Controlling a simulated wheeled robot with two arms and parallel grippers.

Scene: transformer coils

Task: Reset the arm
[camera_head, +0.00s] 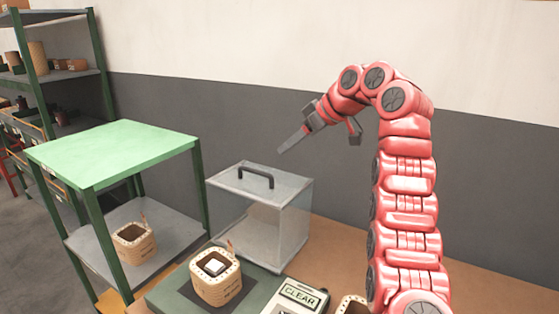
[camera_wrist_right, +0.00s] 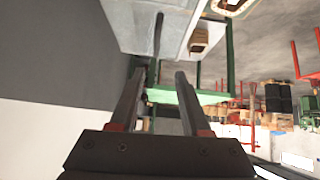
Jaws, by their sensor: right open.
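My right arm (camera_head: 405,200) rises on the right in the head view and bends over at the top. Its right gripper (camera_head: 281,150) points down and left in the air, above and behind the clear box. The gripper's two fingers (camera_wrist_right: 160,75) stand apart in the right wrist view, with nothing between them. My left gripper is in neither view.
A clear box (camera_head: 285,230) with a dark handle (camera_head: 256,176) stands on the brown table (camera_head: 335,240). A coil (camera_head: 217,281) sits before it, beside a device marked CLEAR (camera_head: 299,296). Another coil (camera_head: 134,244) is on the green-topped stand's (camera_head: 115,150) lower shelf.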

